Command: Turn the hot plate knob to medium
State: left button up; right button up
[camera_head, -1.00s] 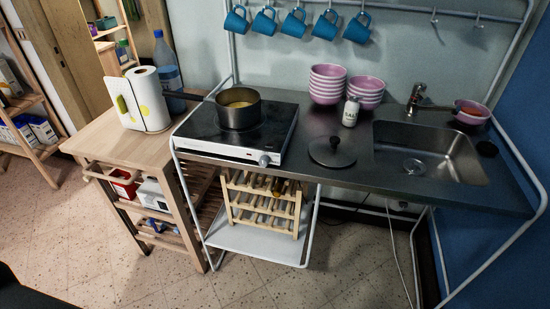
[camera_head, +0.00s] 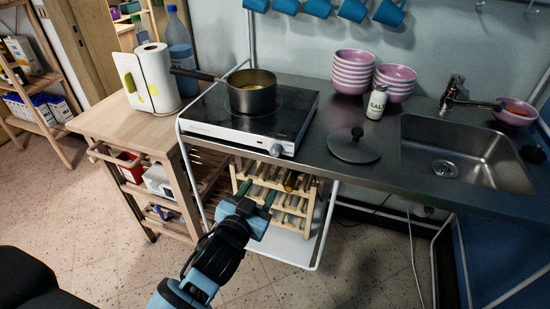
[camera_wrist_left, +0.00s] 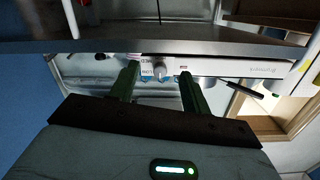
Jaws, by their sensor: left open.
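The hot plate (camera_head: 215,112) is a black-topped unit with a white front, on the left end of the steel counter. Its knob (camera_head: 275,150) is a small grey round piece at the right of the white front. My left gripper (camera_head: 257,192) is open and empty, below and in front of the counter edge, apart from the knob. In the left wrist view, the knob (camera_wrist_left: 160,72) shows between the two green fingers of the gripper (camera_wrist_left: 158,78), farther away. The knob's setting is too small to read. My right gripper is not in view.
A pot (camera_head: 250,97) stands on the hot plate, its handle pointing left. A lid (camera_head: 353,150) and a salt shaker (camera_head: 376,103) are on the counter to the right. A wooden bottle rack (camera_head: 298,222) stands under the counter behind the gripper.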

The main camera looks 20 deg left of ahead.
aim_at(274, 154)
pick_arm(q)
jog(key=shift+t, duration=0.5)
jog(key=shift+w+d+r, duration=0.1)
jog(key=shift+w+r, duration=0.5)
jog(key=shift+w, duration=1.1)
jog(key=shift+w+d+r, duration=0.1)
jog(key=shift+w+r, duration=0.5)
jog(key=shift+w, duration=1.1)
jog(key=shift+w+r, duration=0.6)
jog(key=shift+w, duration=1.1)
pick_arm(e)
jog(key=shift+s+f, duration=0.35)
pick_arm(q)
jog(key=c, duration=1)
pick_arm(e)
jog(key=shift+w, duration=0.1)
